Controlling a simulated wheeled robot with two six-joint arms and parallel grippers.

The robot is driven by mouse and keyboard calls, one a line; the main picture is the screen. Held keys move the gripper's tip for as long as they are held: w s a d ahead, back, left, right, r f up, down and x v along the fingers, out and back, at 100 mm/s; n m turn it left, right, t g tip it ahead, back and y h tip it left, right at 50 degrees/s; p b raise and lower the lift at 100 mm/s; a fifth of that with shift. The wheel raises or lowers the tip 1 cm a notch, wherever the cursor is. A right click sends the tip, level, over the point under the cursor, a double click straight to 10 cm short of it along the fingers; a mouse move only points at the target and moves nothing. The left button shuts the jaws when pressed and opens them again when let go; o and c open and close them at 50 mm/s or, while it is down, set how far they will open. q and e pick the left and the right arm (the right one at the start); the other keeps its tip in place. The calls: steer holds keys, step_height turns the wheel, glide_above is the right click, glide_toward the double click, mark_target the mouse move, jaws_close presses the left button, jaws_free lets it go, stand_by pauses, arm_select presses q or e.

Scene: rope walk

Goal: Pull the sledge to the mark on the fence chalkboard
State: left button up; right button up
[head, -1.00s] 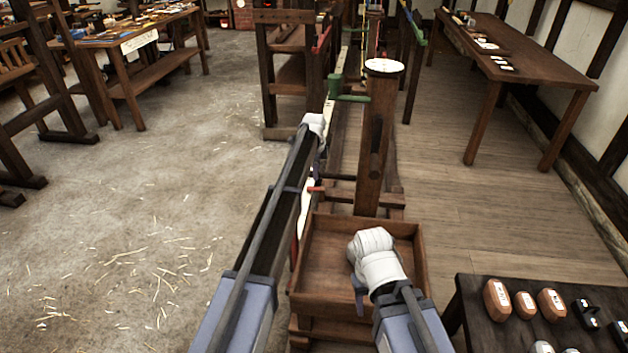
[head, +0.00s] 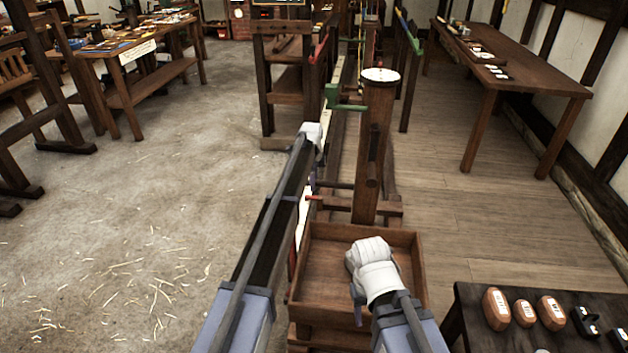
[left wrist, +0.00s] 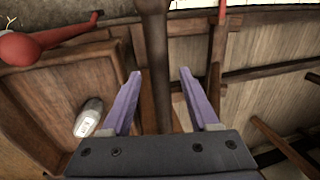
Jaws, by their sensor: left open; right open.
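The sledge is a wooden frame with a tray (head: 410,240) and an upright post (head: 370,150) with a pale round top. It stands before me at the near end of a rail track. A red-tipped rod (head: 314,197) sticks out left of the post. My right gripper (head: 358,305) is over the tray. The fence chalkboard (head: 280,3) is cut off at the top.
A dark bench with brown blocks (head: 496,309) stands at the near right. A long table (head: 530,75) is at the far right, another table (head: 110,50) at the far left. A wooden stand (head: 285,85) is left of the track. The left floor is open, with straw.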

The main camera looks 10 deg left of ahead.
step_height(320, 180, up, 8)
steer(key=p, duration=0.7)
steer(key=shift+f, duration=0.2)
